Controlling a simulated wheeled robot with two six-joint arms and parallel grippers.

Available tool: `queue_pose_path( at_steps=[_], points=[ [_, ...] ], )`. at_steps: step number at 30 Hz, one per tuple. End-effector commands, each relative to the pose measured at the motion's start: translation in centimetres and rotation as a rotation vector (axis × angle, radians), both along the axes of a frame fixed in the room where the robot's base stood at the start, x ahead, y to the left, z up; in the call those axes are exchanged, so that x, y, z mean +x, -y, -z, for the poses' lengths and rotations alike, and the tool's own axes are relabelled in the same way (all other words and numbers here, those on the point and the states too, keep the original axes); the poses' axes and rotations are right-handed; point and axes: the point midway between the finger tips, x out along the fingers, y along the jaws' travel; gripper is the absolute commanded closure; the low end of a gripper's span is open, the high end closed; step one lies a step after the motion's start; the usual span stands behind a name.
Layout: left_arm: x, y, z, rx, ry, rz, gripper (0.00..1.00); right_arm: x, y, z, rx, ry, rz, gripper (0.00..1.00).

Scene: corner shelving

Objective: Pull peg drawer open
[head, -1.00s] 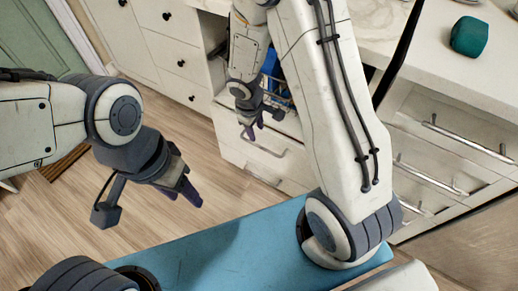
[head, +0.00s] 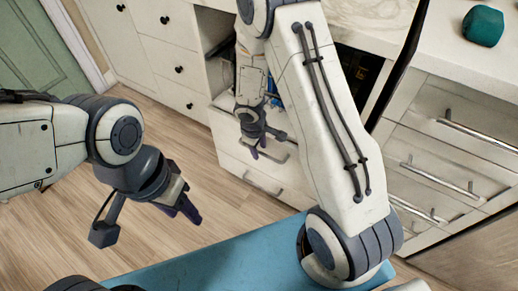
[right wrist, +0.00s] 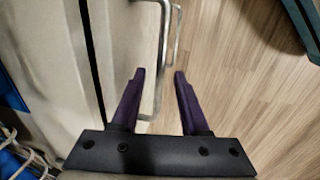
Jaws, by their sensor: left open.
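A white drawer front (head: 229,148) with a metal bar handle (head: 284,158) is in the middle of the head view, under an opening. I cannot tell from any marking that it is the peg drawer. My right gripper (head: 263,148) is at this upper handle. In the right wrist view, my right gripper (right wrist: 159,76) is open, its purple fingers either side of a metal handle bar (right wrist: 161,60). I cannot tell whether they touch it. My left gripper (head: 185,208) is open and empty over the floor, left of the drawers.
A lower drawer handle (head: 262,185) is just below. Blue items (head: 272,88) sit in the opening above, partly hidden by my right arm. Drawers with bar handles (head: 440,180) stand right. A teal object (head: 483,26) lies on the counter. Wood floor (head: 120,235) is clear.

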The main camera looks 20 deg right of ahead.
Motion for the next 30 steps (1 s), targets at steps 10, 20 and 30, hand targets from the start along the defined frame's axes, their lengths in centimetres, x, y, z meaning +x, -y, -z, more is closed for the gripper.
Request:
queue_pose_path(
  at_steps=[10,20,30],
  points=[
    [0.0,0.0,0.0,0.0,0.0,0.0,0.5,-0.02,0.0,-0.01,-0.001,-0.001,0.0,1.0],
    [0.0,0.0,0.0,0.0,0.0,0.0,0.5,-0.03,0.01,-0.02,-0.001,-0.001,0.0,1.0],
    [0.0,0.0,0.0,0.0,0.0,0.0,0.5,-0.03,0.01,-0.02,-0.001,-0.001,0.0,1.0]
  ],
)
